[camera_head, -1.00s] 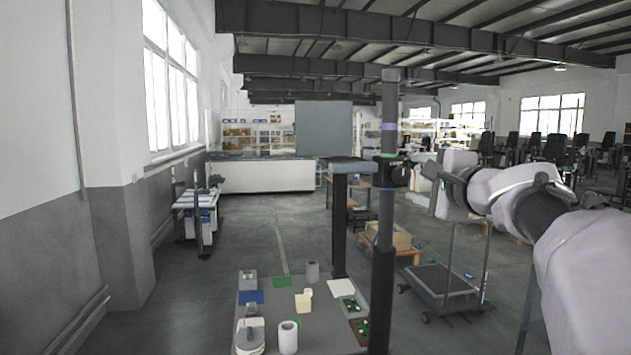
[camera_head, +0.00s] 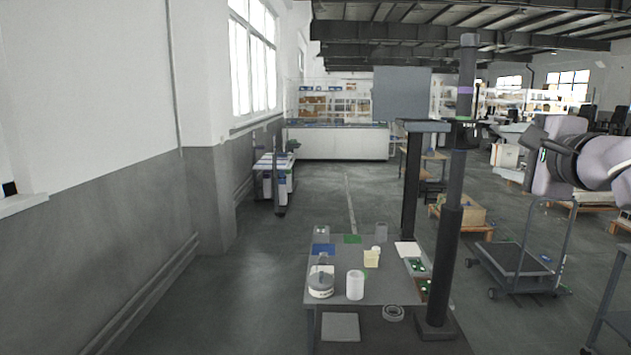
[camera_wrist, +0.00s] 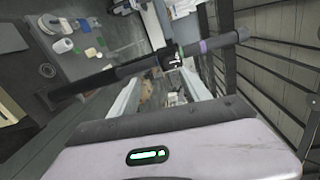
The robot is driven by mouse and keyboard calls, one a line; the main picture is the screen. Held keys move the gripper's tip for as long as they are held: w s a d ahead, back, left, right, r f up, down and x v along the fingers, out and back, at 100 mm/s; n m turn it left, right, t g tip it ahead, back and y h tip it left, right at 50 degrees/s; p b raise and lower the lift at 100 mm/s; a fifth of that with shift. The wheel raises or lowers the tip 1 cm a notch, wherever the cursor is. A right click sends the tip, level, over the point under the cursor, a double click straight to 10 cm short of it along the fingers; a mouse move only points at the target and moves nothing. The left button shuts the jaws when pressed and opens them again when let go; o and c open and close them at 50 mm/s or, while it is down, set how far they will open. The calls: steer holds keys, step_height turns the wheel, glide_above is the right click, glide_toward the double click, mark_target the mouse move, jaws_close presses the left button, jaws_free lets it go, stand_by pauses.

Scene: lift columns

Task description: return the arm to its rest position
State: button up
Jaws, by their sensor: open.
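My arm (camera_head: 590,160) shows at the right edge of the head view, raised above the floor and apart from the table. My gripper (camera_wrist: 160,80) shows in the wrist view as two pale fingers spread apart, with nothing held between them. Past the fingers a dark column with a purple band (camera_wrist: 203,48) crosses the wrist view. The fingertips are hard to make out in the head view.
A flat cart (camera_head: 518,262) stands farther right. Open floor lies left of the table.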

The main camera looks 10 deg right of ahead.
steer(key=s+a+f+n+g+y, duration=0.2)
steer(key=s+a+f+n, duration=0.15)
steer(key=a+f, duration=0.55)
steer(key=s+a+f+n+g+y, duration=0.25)
steer(key=a+f+n, duration=0.2)
steer(key=a, duration=0.85)
steer(key=s+a+f+n+g, duration=0.3)
steer(key=s+a+f+n, duration=0.1)
steer(key=s+f, duration=0.5)
steer(key=s+a+f+n+g, duration=0.3)
steer(key=s+f, duration=0.6)
steer(key=f, duration=0.3)
steer(key=shift+s+a+n+b, duration=0.2)
steer(key=shift+a+n+b, duration=0.25)
steer(key=shift+a+n, duration=0.65)
